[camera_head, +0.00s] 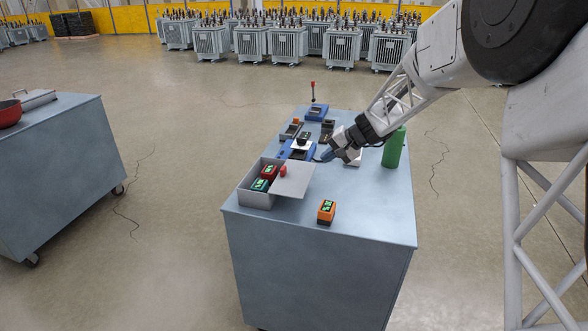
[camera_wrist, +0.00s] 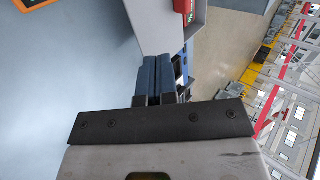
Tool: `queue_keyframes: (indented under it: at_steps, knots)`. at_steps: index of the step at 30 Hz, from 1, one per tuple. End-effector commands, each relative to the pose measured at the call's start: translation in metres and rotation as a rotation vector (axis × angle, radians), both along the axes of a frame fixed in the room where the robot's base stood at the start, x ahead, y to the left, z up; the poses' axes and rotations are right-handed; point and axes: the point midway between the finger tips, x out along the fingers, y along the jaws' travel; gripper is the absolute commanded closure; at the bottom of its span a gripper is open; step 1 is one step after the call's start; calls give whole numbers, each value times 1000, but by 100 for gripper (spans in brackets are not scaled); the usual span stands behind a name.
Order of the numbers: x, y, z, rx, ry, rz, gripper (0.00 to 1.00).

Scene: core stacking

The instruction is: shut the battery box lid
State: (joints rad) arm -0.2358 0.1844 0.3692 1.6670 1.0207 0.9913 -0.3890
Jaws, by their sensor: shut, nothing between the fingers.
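The grey battery box (camera_head: 256,199) stands at the front left of the table. A red battery (camera_head: 270,172) and a green battery (camera_head: 261,185) show in its open left part. My gripper (camera_head: 322,156) is just behind and right of the lid, fingers shut and empty. In the wrist view the shut blue fingers (camera_wrist: 160,82) are close to a grey panel (camera_wrist: 158,25); I cannot tell whether they touch.
An orange battery (camera_head: 326,212) stands on the table (camera_head: 355,210) right of the box. A green bottle (camera_head: 394,148) stands right of my gripper. Blue and dark devices (camera_head: 317,112) crowd the back. The front right tabletop is clear.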

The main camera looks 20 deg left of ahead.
Motion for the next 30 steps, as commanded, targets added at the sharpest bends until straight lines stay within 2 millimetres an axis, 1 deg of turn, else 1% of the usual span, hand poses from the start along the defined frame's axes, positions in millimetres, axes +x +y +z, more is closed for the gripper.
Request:
queue_keyframes:
  at_steps: [5, 11, 17, 27, 29, 30]
  knots:
    - [0, 2, -2, 0, 1, 1, 100]
    - [0, 11, -11, -1, 1, 1, 100]
    - [-1, 30, -28, 0, 3, 2, 100]
    - [0, 67, -63, -1, 1, 0, 100]
    - [-1, 74, -69, -1, 1, 1, 100]
    - [-1, 80, -69, 0, 0, 3, 100]
